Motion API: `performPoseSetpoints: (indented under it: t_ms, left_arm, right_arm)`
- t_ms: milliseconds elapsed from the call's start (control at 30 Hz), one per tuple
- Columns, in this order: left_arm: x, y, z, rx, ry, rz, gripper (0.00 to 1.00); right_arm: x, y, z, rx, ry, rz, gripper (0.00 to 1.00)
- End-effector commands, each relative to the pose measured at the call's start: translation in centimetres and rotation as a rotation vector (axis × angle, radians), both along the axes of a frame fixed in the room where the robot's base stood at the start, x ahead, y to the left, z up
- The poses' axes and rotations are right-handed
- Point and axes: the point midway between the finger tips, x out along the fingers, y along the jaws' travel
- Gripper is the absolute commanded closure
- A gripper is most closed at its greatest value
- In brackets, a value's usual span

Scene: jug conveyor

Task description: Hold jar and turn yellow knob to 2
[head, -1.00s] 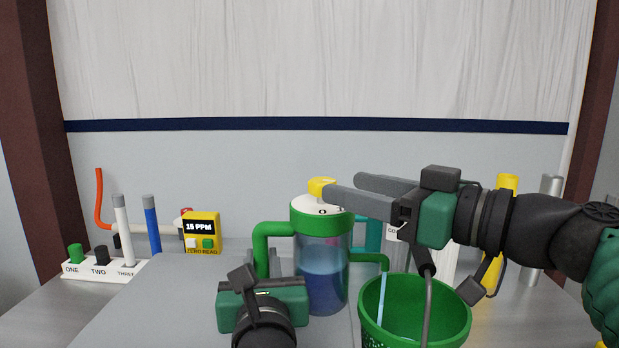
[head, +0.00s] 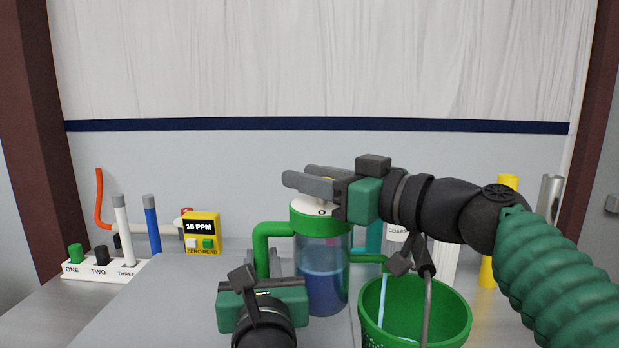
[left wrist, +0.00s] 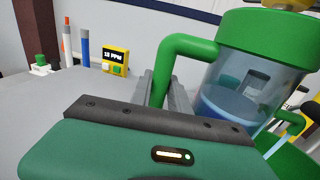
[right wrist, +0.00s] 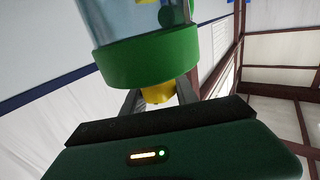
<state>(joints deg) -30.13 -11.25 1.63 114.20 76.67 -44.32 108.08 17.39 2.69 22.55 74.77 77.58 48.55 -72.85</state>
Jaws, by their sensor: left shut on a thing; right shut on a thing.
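The jar (head: 322,268) is clear with blue liquid, a green rim and a white dial top, and stands upright on the grey table. Its green handle (left wrist: 176,50) is between the fingers of my left gripper (left wrist: 160,92), which is shut on it. The yellow knob (right wrist: 158,93) sits on the jar's top. My right gripper (right wrist: 158,97) is shut on the knob, with its fingers on either side. In the head view the right fingers (head: 312,182) cover most of the knob and part of the dial, so the knob's setting cannot be read.
A green bucket (head: 414,312) stands right of the jar, under its spout. A yellow meter (head: 201,234) and a white rack (head: 98,268) with colored tubes stand at the left. A container marked "COARSE" (head: 397,232) is behind. The table left of the jar is clear.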

Motion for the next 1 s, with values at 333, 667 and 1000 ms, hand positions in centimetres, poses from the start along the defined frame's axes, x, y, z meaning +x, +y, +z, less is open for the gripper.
performPoseSetpoints:
  t_ms: [333,667,1000]
  left_arm:
    - [0.0,-0.2,-0.2,0.003,0.005,-0.004,1.00]
    - [0.0,-0.3,-0.2,0.004,0.004,-0.008,1.00]
    - [-0.1,-0.4,-0.2,0.005,0.003,-0.011,1.00]
  right_arm:
    - [-0.1,0.4,-0.1,0.001,0.004,0.056,1.00]
    - [-1.0,0.8,0.0,0.002,-0.001,0.381,1.00]
    - [-1.4,0.9,-0.1,-0.002,0.000,0.423,1.00]
